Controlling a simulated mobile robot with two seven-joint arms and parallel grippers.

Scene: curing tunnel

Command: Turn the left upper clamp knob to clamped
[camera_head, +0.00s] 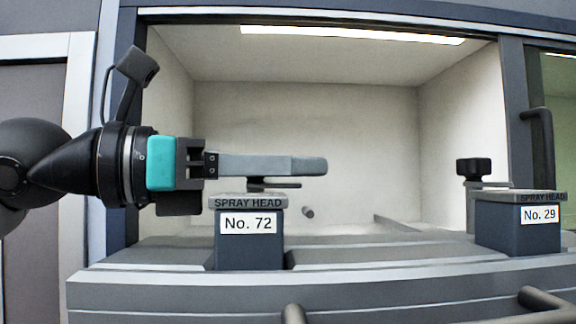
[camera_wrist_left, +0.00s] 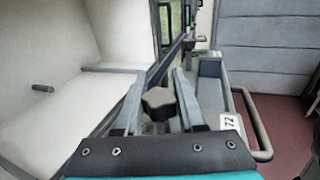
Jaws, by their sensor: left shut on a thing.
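The left upper clamp knob is a dark lobed knob (camera_wrist_left: 158,103), seen between the fingers in the left wrist view. In the head view its head is hidden behind my near finger, and only a dark piece (camera_head: 262,184) shows below, above the block marked "SPRAY HEAD" and No. 72 (camera_head: 248,252). My left gripper (camera_head: 322,166) comes in level from the left, its long grey fingers shut on the knob. In the left wrist view the fingers (camera_wrist_left: 160,72) lie on both sides of the knob and reach past it. My right gripper is not in view.
A second dark knob (camera_head: 473,167) stands at the right on the block marked No. 29 (camera_head: 510,240). Behind is a pale open chamber (camera_head: 300,120) with a small peg (camera_head: 308,212). Bar handles (camera_head: 293,314) stick out at the front, and a dark handle (camera_head: 537,116) is at the right.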

